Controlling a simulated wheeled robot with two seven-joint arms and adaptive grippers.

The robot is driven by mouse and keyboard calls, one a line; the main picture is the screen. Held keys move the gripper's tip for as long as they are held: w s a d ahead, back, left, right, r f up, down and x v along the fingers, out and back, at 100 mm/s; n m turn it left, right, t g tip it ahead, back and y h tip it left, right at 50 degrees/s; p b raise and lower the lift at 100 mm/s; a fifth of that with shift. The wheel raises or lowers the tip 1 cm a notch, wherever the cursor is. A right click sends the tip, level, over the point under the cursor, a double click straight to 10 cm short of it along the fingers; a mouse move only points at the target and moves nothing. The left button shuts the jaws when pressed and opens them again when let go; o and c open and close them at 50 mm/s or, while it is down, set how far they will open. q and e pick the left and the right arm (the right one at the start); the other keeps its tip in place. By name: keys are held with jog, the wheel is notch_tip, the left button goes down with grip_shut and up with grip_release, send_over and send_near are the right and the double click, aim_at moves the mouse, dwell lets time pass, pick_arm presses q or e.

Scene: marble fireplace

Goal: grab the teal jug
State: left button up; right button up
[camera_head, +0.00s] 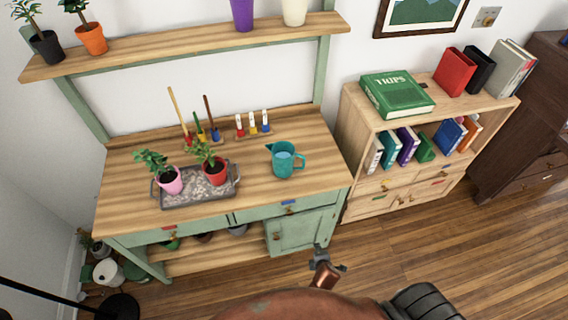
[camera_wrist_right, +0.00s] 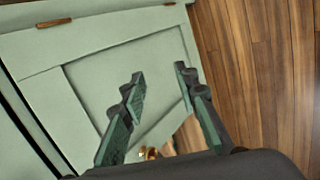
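The teal jug (camera_head: 284,161) stands upright on the wooden top of the green potting bench (camera_head: 240,201), right of the tray. Its spout points left and its handle points right. Its inside looks light blue. My right gripper (camera_head: 321,254) is in front of the bench's right side, below the top and apart from the jug. In the right wrist view its fingers (camera_wrist_right: 160,76) are spread with nothing between them, facing the green cabinet door (camera_wrist_right: 125,85). The jug is not in the wrist view. My left gripper is not in view.
A grey tray (camera_head: 197,201) holds a pink pot (camera_head: 168,181) and a red pot (camera_head: 215,173). Small tools (camera_head: 200,134) and colored bottles (camera_head: 253,124) stand behind. A bookcase (camera_head: 362,127) stands right of the bench. The bench top around the jug is clear.

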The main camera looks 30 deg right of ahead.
aim_at(304, 163)
jog(key=w+d+r+n+t+h+b, duration=0.1)
jog(key=w+d+r+n+t+h, duration=0.2)
jog(key=r, duration=1.2)
jog(key=w+d+r+n+t+h+b, duration=0.1)
jog(key=w+d+r+n+h+b, duration=0.2)
jog(key=r, duration=1.2)
jog(key=w+a+r+n+t, duration=0.1)
jog(key=w+a+r+n, duration=0.1)
jog(key=w+n, duration=0.1)
jog(key=w+a+r+n+t, duration=0.1)
jog(key=w+a+r+n, duration=0.1)
jog(key=w+r+n, duration=0.1)
jog(key=w+a+r+n+t+p, duration=0.1)
jog(key=w+a+r+n+t, duration=0.1)
jog(key=w+r+n, duration=0.1)
jog(key=shift+w+r, duration=0.1)
jog(key=shift+n, duration=0.3)
jog(key=x, duration=0.2)
jog(key=b+x, duration=0.1)
jog(key=x, duration=0.1)
jog(key=a+x, duration=0.1)
jog(key=x, duration=0.2)
jog(key=shift+w, duration=0.3)
jog(key=shift+w+d, duration=0.15)
jog(key=shift+d, duration=0.1)
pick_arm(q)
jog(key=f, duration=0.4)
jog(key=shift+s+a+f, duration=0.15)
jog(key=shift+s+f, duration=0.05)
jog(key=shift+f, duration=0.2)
